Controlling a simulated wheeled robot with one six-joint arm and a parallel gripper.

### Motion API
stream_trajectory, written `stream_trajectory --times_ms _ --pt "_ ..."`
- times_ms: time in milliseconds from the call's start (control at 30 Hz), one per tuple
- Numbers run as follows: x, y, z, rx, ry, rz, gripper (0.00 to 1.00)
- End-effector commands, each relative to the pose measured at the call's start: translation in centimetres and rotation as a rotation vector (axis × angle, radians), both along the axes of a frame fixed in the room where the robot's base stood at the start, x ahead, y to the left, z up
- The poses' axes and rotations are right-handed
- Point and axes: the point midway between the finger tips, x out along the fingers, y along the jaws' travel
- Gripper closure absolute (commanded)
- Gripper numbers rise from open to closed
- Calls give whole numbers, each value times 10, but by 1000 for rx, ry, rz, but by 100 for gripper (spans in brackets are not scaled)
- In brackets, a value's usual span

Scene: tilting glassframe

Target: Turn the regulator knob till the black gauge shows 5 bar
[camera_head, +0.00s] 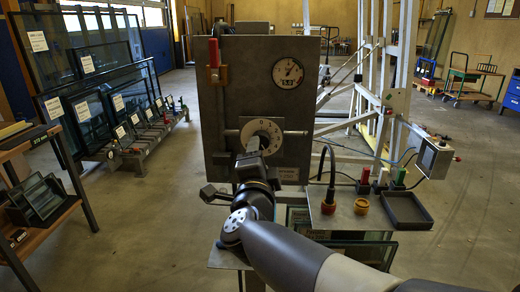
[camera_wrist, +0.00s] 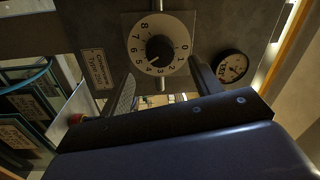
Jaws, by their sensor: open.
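The regulator knob (camera_wrist: 159,48) is black and round, on a white dial numbered 0 to 8. Its white mark points near 4 to 5 in the wrist view. The dial (camera_head: 261,131) also shows low on the grey panel in the head view, partly hidden by my gripper (camera_head: 255,150). In the wrist view my gripper (camera_wrist: 165,85) is open, its fingers spread below the knob, apart from it and empty. The round gauge (camera_head: 288,72) has a dark rim; it also shows in the wrist view (camera_wrist: 231,67). Its needle is too small to read surely. A small plate under it seems to read 5.0.
A red-handled valve (camera_head: 214,58) is on the panel's upper left. A low bench (camera_head: 345,215) at the right holds a black tray (camera_head: 407,209), yellow and red fittings and a curved hose. Glass panes (camera_head: 90,80) stand at the left.

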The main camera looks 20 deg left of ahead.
Motion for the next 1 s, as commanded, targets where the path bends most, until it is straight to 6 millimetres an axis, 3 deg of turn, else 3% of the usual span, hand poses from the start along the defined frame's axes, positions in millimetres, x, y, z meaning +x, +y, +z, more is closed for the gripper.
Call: stream_trajectory --times_ms 200,400,767,1000 --pt "-37 -8 -2 0 0 2 39" --pt "-48 -11 -3 -1 -1 0 39" --pt "-46 -11 -4 -1 0 -1 39" --pt "-17 -5 -3 -1 0 -4 39"
